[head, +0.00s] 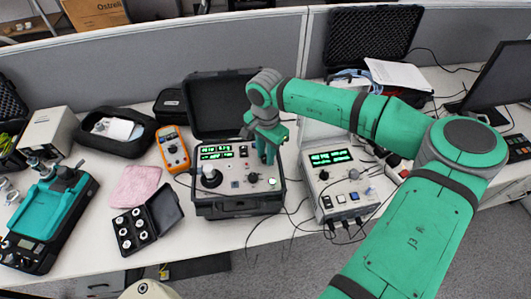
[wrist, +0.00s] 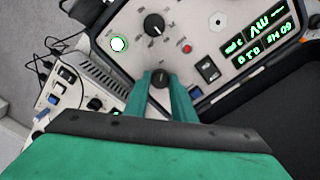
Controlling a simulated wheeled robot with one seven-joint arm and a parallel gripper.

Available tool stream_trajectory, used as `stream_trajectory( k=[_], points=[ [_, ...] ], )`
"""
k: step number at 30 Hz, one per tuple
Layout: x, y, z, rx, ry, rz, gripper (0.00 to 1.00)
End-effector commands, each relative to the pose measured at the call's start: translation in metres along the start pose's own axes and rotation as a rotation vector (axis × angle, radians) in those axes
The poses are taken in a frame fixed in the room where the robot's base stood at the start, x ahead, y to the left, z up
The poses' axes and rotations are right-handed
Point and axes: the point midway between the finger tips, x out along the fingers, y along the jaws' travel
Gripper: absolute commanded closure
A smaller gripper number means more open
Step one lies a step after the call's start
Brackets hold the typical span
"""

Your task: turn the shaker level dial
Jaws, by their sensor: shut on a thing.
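The portable calibrator (head: 240,207) is a panel in an open black case at the middle of the bench. My gripper (head: 268,160) reaches down to the back right of its panel. In the wrist view my gripper (wrist: 165,85) is shut on a small dark knob (wrist: 161,77), with one green finger on each side. A larger black dial (wrist: 154,25) with a white pointer and a printed scale stands apart from the fingers; in the head view it is the dark knob (head: 253,178). The labels are too small to read, so which one is the shaker level dial cannot be told.
A lit round button (wrist: 119,43), a red button (wrist: 187,48) and a black switch (wrist: 208,70) lie near the fingers. A grey instrument (head: 345,187) stands close on the right. An orange multimeter (head: 173,149) and a pink cloth (head: 136,186) lie left.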

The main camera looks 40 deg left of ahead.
Motion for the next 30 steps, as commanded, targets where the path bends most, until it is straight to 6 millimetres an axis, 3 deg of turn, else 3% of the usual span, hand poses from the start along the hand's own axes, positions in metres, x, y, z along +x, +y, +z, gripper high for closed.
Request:
stream_trajectory(
  k=[9,25,26,30],
  points=[
    [-0.0004,-0.001,0.0029,-0.114,-0.005,-0.001,0.99],
    [-0.0003,-0.001,0.0033,-0.133,-0.006,-0.001,0.99],
    [-0.0002,-0.001,0.0033,-0.133,-0.006,-0.001,0.7],
    [-0.0001,-0.0006,0.0022,-0.131,-0.004,-0.001,0.69]
  ],
)
